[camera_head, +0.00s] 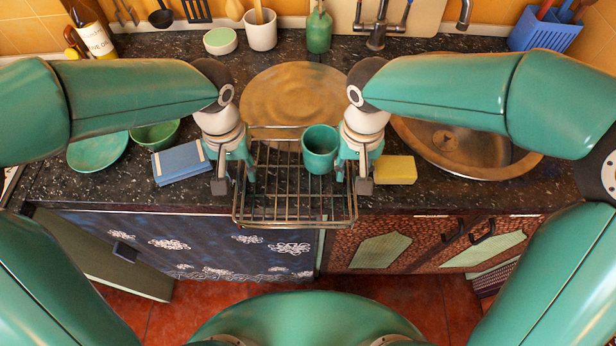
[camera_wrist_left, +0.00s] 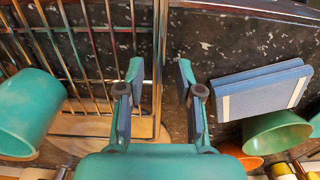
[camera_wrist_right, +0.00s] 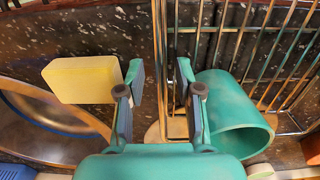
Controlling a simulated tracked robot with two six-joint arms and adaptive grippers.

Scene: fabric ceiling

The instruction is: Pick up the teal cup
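The teal cup (camera_head: 320,150) stands in the wire dish rack (camera_head: 290,221), near its right side. It also shows at the left of the left wrist view (camera_wrist_left: 28,112) and at the right of the right wrist view (camera_wrist_right: 235,112). My right gripper (camera_head: 353,182) is open and points down just right of the cup, over the rack's right edge. In the right wrist view a finger overlaps the cup's near side; I cannot tell whether they touch. My left gripper (camera_head: 234,180) is open and empty at the rack's left edge, apart from the cup.
A blue box-like item (camera_head: 181,163) lies left of my left gripper, with a green bowl (camera_head: 155,134) behind it. A yellow sponge (camera_head: 395,170) lies right of my right gripper, near the sink (camera_head: 470,150). A round wooden board (camera_head: 293,90) lies behind the rack.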

